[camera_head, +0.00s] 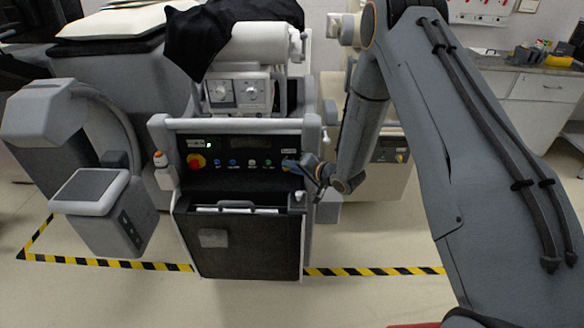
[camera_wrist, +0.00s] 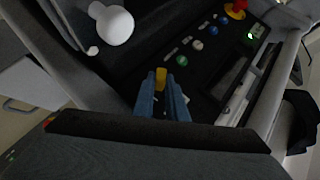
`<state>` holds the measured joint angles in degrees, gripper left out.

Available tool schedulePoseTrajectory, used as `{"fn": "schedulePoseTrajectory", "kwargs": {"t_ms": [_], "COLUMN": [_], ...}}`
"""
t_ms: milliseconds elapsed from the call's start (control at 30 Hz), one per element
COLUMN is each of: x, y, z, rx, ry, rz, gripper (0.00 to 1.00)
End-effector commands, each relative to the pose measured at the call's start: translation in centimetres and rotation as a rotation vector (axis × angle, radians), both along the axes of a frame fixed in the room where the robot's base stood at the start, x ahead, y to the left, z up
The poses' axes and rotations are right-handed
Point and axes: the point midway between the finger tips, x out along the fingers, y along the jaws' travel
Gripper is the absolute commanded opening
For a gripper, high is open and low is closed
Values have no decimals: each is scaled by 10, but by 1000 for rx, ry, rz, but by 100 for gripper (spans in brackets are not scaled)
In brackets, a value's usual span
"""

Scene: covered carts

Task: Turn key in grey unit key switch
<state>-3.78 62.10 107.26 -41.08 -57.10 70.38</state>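The grey unit (camera_head: 240,250) stands in the middle of the head view, with a black control panel (camera_head: 235,158) along its upper front. My gripper (camera_head: 292,166) is at the right end of that panel. In the wrist view my gripper's two blue fingers (camera_wrist: 162,88) stand on either side of a small yellow key (camera_wrist: 161,74). Little or no gap shows between the key and the fingers, and I cannot tell whether they press on it. The key switch behind the key is mostly hidden, and in the head view the gripper covers that spot.
A red and yellow emergency knob (camera_head: 196,161) sits at the panel's left, with several coloured buttons between. A grey bar (camera_head: 235,124) runs above the panel. Another grey machine (camera_head: 88,190) stands at left. Yellow-black floor tape (camera_head: 375,271) marks the floor around the unit.

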Motion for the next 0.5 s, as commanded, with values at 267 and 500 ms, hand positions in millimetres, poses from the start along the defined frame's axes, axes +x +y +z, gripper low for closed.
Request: {"fn": "schedulePoseTrajectory", "kwargs": {"t_ms": [267,500], "x": [0,0], "y": [0,2], "z": [0,5], "rx": [0,-123], "ry": [0,4], "rz": [0,1], "gripper": [0,0]}}
